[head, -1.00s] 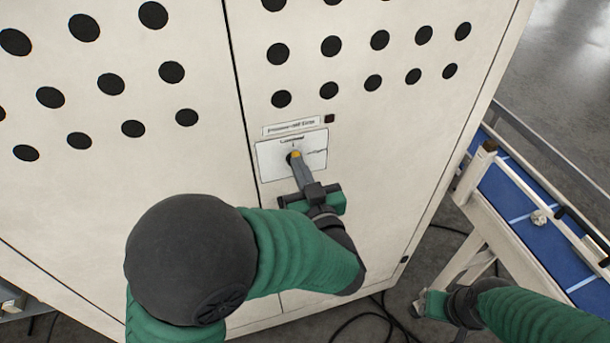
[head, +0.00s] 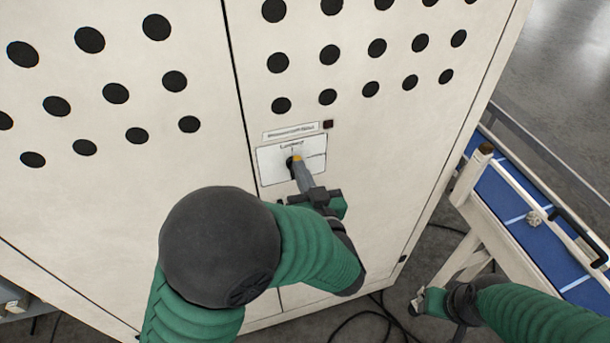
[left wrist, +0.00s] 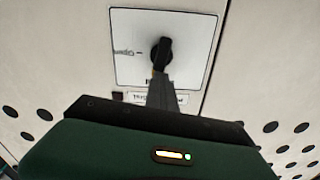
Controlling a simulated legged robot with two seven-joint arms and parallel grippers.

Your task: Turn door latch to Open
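The door latch (head: 291,163) is a small black knob on a white plate (head: 272,170) on the cabinet door. The plate carries a mark above the knob and a line to its right. In the left wrist view the knob (left wrist: 161,50) shows slightly tilted, with the word "Open" upside down on the plate (left wrist: 138,75).
The cream cabinet (head: 190,200) has rows of black round holes and a dark seam left of the plate. A conveyor (head: 515,215) with a blue belt and pale frame stands at right. Black cables (head: 370,322) lie on the grey floor.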

